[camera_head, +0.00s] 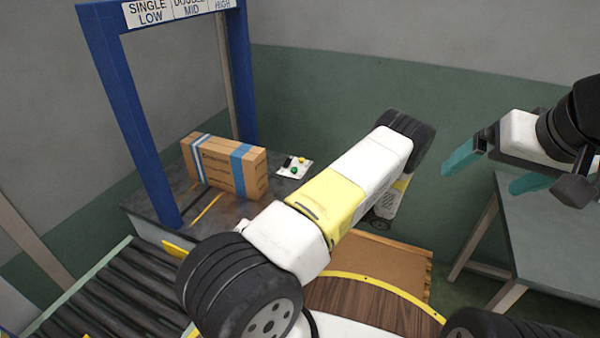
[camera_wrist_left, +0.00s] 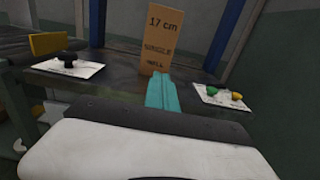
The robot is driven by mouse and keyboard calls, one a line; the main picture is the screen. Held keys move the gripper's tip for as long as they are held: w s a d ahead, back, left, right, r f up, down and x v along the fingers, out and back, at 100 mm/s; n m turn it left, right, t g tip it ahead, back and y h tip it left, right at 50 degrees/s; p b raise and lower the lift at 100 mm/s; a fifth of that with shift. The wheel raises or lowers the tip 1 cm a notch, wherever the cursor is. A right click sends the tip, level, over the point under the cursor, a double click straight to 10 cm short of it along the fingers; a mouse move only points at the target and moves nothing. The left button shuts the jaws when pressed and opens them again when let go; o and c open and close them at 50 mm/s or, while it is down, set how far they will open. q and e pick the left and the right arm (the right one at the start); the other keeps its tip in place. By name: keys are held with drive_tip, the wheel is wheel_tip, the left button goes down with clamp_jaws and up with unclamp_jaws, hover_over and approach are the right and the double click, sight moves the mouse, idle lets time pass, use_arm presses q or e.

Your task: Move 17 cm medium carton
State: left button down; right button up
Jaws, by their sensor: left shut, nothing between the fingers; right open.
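The medium carton (camera_head: 224,165) is a brown box with blue and white tape bands. It stands upright on the dark platform (camera_head: 190,207) under a blue frame. In the left wrist view the carton (camera_wrist_left: 144,38) shows a narrow face marked "17 cm" and "SINGLE WALL". My left gripper (camera_wrist_left: 160,78) has its teal fingers shut together and empty, in front of the carton's lower part; I cannot tell whether they touch it. The left fingers are hidden in the head view. My right gripper (camera_head: 497,168) is open and empty at the right, well away from the carton.
The blue frame (camera_head: 112,90) carries height signs above the platform. A button panel (camera_head: 294,168) lies right of the carton; a black-knob panel (camera_wrist_left: 68,67) shows at left in the wrist view. A roller conveyor (camera_head: 115,300) runs at lower left. A grey table (camera_head: 560,235) stands at right.

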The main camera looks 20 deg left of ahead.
sight(263, 180)
use_arm(q)
drive_tip(key=a, duration=0.9)
drive_tip(key=w+a, duration=0.1)
drive_tip(key=a, duration=0.3)
drive_tip(key=shift+a, duration=0.15)
drive_tip(key=a, duration=0.9)
drive_tip(key=w+a, duration=0.1)
drive_tip(key=a, duration=0.4)
drive_tip(key=shift+w, duration=0.1)
drive_tip(key=shift+d, duration=0.1)
